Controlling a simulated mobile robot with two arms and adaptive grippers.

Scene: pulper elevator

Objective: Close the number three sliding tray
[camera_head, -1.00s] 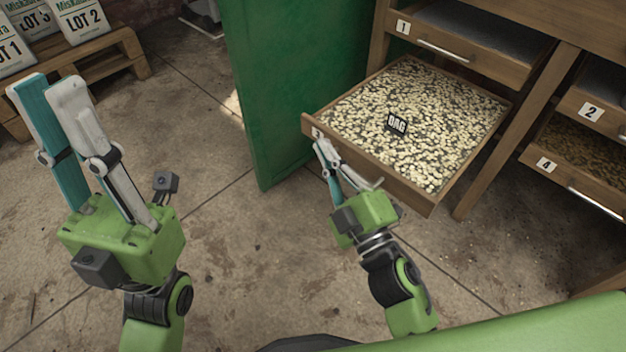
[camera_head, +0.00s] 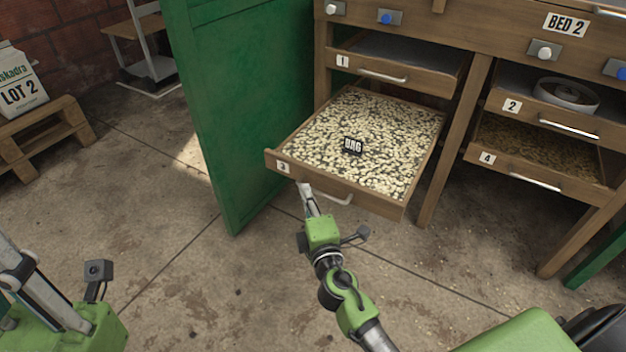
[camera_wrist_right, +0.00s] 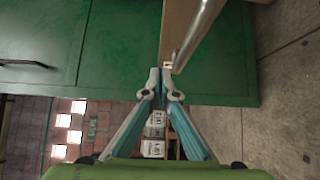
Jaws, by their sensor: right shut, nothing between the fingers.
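The number 3 tray (camera_head: 310,187) is a wooden drawer full of pale beans, pulled well out of the cabinet. A dark "DAG"-like tag sits on the beans. Its front has a "3" label (camera_head: 282,167) and a metal handle (camera_head: 335,199). My right gripper (camera_head: 305,187) is shut and empty, its tips at the tray front between label and handle. In the right wrist view the shut tips (camera_wrist_right: 164,70) meet the tray's wooden front (camera_wrist_right: 176,38) beside the handle (camera_wrist_right: 198,32); contact is unclear. My left gripper (camera_head: 30,275) is at lower left, its tips cut off.
Tray 1 (camera_head: 372,75) is above, trays 2 (camera_head: 545,122) and 4 (camera_head: 520,172) to the right. A green door (camera_head: 235,110) stands open left of the tray. A wooden pallet with a LOT 2 bag (camera_head: 20,88) is far left. The floor in front is clear.

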